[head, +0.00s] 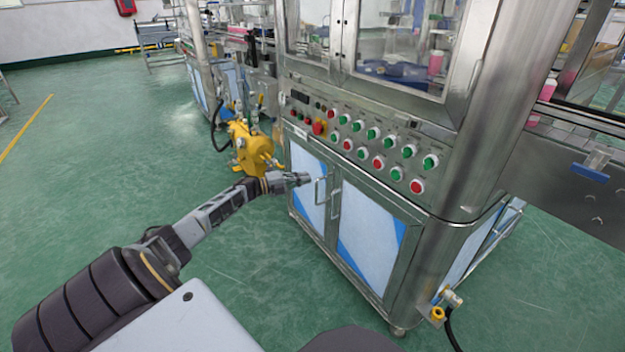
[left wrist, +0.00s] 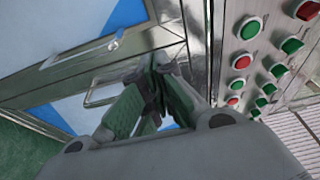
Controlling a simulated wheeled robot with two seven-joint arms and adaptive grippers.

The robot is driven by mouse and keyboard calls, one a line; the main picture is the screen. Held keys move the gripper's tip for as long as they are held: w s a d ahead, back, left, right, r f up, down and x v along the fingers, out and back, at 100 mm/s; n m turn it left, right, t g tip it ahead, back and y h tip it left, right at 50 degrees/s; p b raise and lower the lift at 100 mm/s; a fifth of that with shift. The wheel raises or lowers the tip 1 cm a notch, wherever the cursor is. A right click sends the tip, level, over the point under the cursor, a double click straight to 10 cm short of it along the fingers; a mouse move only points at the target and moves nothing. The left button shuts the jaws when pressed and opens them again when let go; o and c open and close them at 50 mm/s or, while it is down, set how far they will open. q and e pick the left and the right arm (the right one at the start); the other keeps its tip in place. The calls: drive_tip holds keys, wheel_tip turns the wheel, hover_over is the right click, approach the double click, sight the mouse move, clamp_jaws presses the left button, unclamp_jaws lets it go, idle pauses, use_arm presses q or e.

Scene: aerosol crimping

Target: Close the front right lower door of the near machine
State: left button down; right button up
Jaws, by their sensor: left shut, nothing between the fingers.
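The near machine (head: 425,265) has two lower front doors with white and blue panels. The right lower door (head: 370,232) looks flush or nearly flush with the frame; I cannot tell if a small gap stands. Its bar handle (head: 335,204) is beside the left door's handle (head: 317,191). My left gripper (head: 302,178) is shut and empty, in front of the upper part of the left lower door (head: 305,163). In the left wrist view, its fingers (left wrist: 158,75) partly cover the right door (left wrist: 75,112) and end close to its handle (left wrist: 102,94); contact cannot be told. My right gripper is not seen.
A control panel (head: 323,138) with red and green buttons is just above the doors. A yellow device (head: 250,147) stands left of the machine. A yellow valve (head: 438,313) with a black hose juts out at the right corner. The green floor in front is clear.

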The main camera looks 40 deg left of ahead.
use_arm(q)
drive_tip(key=shift+s+a, duration=0.35)
drive_tip(key=shift+a, duration=0.2)
drive_tip(key=shift+s+a, duration=0.3)
drive_tip(key=shift+a, duration=0.25)
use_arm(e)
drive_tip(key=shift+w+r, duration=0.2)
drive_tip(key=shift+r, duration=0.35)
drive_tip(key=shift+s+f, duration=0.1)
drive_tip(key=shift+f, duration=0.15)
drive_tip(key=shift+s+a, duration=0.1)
